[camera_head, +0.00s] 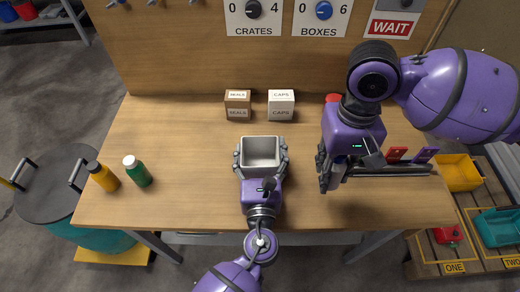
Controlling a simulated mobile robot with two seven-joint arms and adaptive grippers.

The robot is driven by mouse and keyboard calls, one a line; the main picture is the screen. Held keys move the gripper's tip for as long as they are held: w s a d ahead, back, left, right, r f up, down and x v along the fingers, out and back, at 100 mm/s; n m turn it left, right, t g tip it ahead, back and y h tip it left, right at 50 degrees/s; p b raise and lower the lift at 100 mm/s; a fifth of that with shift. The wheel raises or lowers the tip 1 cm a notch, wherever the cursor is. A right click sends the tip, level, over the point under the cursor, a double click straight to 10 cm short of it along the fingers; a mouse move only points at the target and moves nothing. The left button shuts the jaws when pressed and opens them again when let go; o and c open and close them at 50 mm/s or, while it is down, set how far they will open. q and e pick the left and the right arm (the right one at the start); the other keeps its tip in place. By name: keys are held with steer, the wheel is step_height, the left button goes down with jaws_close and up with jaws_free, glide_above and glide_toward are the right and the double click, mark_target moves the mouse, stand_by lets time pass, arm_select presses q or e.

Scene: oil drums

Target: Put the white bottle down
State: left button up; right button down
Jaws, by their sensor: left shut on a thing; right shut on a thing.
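I cannot make out a white bottle in the head view. My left gripper (261,160) is shut around a pale grey, square, open-topped container (260,145), with a finger on each side. I cannot tell whether it touches the table. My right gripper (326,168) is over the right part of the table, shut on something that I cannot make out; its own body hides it. A green bottle with a white cap (138,171) and an orange bottle with a black cap (103,176) stand at the table's left end.
The wooden table (190,130) has bare room left of the container. A brown SEALS box (237,105) and a white-topped CAPS box (281,105) stand at the back. A red thing (332,98) is partly hidden by my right arm. A teal drum (92,236) stands left.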

steer(key=w+a+r, duration=0.4)
steer(key=w+a, duration=0.2)
steer(key=a, duration=0.4)
step_height(320, 180, up, 5)
steer(key=t, duration=0.1)
glide_above(248, 139)
steer(key=s, duration=0.4)
steer(key=f, duration=0.9)
steer(key=shift+s+d+f, duration=0.15)
steer(key=shift+d+f, duration=0.05)
steer(key=shift+f, duration=0.15)
steer(key=shift+f, duration=0.2)
steer(key=c, duration=1.4)
jaws_free()
steer(key=shift+o, duration=0.2)
